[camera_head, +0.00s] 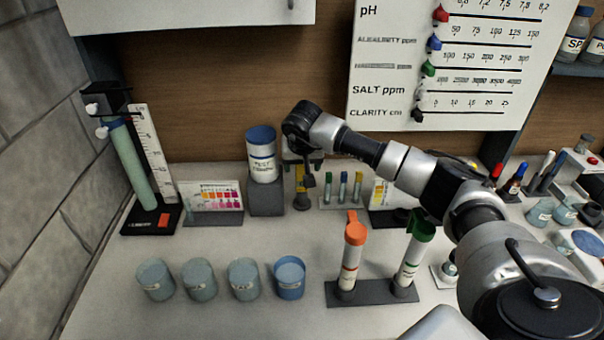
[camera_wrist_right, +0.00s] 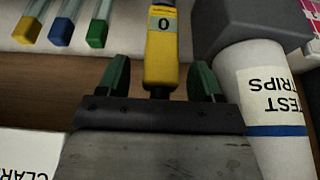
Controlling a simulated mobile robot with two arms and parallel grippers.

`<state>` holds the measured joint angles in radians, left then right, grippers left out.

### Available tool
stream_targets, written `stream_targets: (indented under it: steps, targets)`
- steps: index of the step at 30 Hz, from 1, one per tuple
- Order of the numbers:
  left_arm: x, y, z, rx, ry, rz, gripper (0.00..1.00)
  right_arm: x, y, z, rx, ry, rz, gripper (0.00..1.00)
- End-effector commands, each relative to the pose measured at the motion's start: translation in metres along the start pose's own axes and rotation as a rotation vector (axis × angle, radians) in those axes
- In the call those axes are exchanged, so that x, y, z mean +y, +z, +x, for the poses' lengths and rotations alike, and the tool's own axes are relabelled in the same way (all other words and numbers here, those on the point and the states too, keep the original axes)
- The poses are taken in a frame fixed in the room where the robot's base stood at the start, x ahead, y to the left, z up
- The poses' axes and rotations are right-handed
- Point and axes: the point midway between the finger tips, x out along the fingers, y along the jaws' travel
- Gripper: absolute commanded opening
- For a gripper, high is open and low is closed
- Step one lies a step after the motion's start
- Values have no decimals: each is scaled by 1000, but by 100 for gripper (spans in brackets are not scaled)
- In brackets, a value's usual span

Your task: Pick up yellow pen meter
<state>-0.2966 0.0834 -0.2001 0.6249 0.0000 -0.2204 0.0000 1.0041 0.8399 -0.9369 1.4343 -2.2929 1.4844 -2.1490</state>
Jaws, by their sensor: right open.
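The yellow pen meter (camera_head: 300,178) stands upright at the back of the counter, just right of the test strips tub. My right gripper (camera_head: 302,168) is at the meter from above and behind, and hides part of it. In the right wrist view the yellow meter (camera_wrist_right: 162,55) with its small display lies between the two green-padded fingers (camera_wrist_right: 161,80). The fingers are open, with a gap visible on each side of the meter. My left gripper is not in view.
The test strips tub (camera_head: 262,158) stands on a grey block close left of the meter, near one finger in the wrist view (camera_wrist_right: 277,110). Several capped vials (camera_head: 343,188) stand close right. Several blue cups (camera_head: 243,280) and two capped tubes (camera_head: 353,255) stand in front.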

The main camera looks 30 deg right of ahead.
Motion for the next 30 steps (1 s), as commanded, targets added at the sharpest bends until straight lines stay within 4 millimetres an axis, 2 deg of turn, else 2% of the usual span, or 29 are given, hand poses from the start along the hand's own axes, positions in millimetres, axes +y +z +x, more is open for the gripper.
stream_targets:
  steps: [8, 18, 30]
  targets:
    - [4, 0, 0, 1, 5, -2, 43, 0, 0, 4, 0, -1, 0, 64]
    - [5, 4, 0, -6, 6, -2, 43, 0, 0, 4, 0, -1, 1, 12]
    - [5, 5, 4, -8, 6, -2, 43, 0, -3, -3, 3, -2, 1, 11]
